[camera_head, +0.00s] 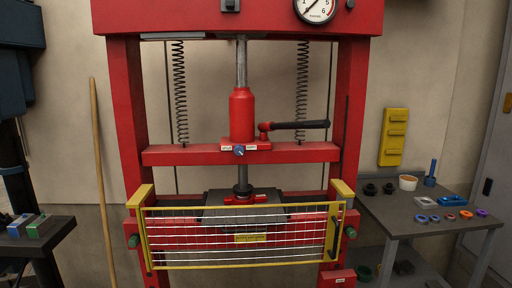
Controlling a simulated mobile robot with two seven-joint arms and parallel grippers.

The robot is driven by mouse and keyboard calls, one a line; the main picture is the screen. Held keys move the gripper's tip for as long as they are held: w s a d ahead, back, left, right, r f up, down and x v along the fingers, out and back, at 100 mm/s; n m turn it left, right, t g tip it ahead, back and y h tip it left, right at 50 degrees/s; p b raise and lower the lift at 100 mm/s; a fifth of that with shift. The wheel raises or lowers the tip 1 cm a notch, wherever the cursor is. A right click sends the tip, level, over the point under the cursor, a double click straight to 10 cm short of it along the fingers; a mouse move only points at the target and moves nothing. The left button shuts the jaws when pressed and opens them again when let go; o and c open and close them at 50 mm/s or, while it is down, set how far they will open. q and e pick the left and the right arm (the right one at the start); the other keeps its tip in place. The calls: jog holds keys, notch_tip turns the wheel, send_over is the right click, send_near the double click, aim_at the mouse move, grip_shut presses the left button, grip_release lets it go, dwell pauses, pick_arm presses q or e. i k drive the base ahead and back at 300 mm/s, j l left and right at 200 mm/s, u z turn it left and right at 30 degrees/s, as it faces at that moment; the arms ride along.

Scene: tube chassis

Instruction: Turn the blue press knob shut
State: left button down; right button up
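The blue press knob (239,151) sits on the front of the red base of the jack, at the middle of the press's crossbeam (180,155). Small white labels lie on either side of it, too small to read. It is too small to tell which way it is turned. The red jack (242,113) stands above it, with a black-handled lever (300,125) reaching right. Neither of my grippers is in view.
A yellow-framed wire guard (242,265) spans the lower press front. A grey table (425,230) with several small parts stands right. A dark table (50,238) with blocks stands left, below dark blue machinery (20,25). A wooden pole (103,185) leans against the wall.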

aim_at(239, 149)
jog(key=i+l, duration=0.2)
jog(key=l, duration=0.15)
jog(key=i+l, duration=0.25)
jog(key=l, duration=0.15)
jog(key=i+l, duration=0.2)
jog(key=l, duration=0.15)
jog(key=i+u, duration=0.05)
